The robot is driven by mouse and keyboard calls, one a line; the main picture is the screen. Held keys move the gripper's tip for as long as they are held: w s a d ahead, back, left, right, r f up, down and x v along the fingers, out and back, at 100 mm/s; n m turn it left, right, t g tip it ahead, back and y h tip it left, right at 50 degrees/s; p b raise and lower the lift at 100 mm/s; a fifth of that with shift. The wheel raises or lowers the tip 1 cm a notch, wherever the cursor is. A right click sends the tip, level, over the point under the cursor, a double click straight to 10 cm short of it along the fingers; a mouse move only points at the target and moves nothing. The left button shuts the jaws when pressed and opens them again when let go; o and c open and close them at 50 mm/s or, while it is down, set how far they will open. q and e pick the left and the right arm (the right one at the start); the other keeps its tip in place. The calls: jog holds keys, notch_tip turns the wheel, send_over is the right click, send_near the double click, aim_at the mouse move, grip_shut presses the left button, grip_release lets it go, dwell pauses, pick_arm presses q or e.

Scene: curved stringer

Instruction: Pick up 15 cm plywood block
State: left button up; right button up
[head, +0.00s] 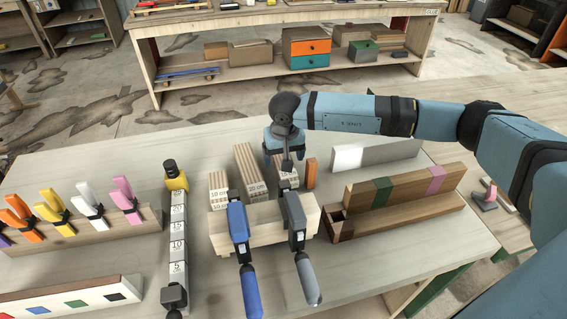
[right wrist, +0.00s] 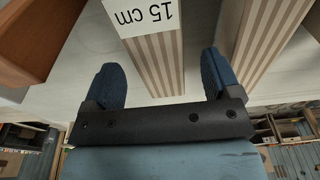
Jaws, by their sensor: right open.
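The 15 cm plywood block (right wrist: 155,55) has striped ply edges and a white end label reading "15 cm", upside down in the right wrist view. In the head view the block (head: 286,183) is partly hidden by my right gripper (head: 286,152). My right gripper is open, with one finger on each side of the block in the right wrist view (right wrist: 160,78). My left gripper is not in view.
Other plywood blocks (head: 249,170) stand left of it, and a small orange piece (head: 310,171) stands right. A blue clamp (head: 238,232) and a grey clamp (head: 296,222) stand in front. A measuring strip (head: 178,240) runs left.

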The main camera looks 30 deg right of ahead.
jog(key=f, duration=0.2)
jog(key=shift+w+d+f, duration=0.1)
jog(key=shift+w+f, duration=0.1)
jog(key=shift+f, duration=0.2)
jog(key=c, duration=1.1)
jog(key=shift+r, duration=0.1)
